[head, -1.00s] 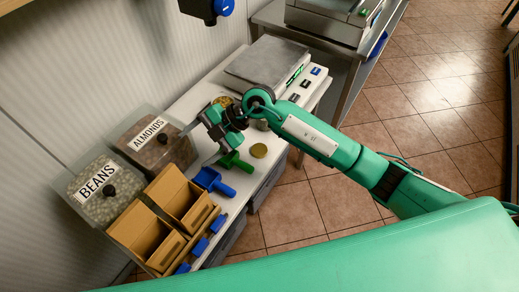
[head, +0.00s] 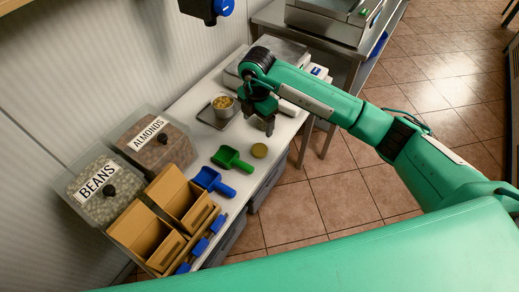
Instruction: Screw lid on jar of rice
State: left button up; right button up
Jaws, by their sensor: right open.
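A small open jar (head: 223,103) with yellowish contents stands upright on a grey tray (head: 206,115) on the white counter. I cannot make out whether the contents are rice. A round gold lid (head: 260,150) lies flat on the counter near its front edge, apart from the jar. My right gripper (head: 270,130) is open and points down, to the right of the jar and a little behind the lid in the picture. It holds nothing that I can see. My left gripper is not in view.
A green scoop (head: 231,158) and a blue scoop (head: 211,181) lie left of the lid. Bins of almonds (head: 155,145) and beans (head: 100,188) and brown boxes (head: 180,198) fill the left end. A scale (head: 290,52) stands behind my right arm.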

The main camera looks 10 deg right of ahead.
jog(key=p, duration=0.1)
send_over(258, 150)
notch_tip(258, 150, down, 9)
jog(key=shift+s+r, duration=0.1)
jog(key=shift+r, duration=0.05)
jog(key=shift+p, duration=0.3)
jog(key=shift+f, duration=0.45)
notch_tip(258, 150, down, 4)
jog(key=shift+f+p, duration=0.1)
jog(key=shift+p, duration=0.65)
jog(key=c, duration=1)
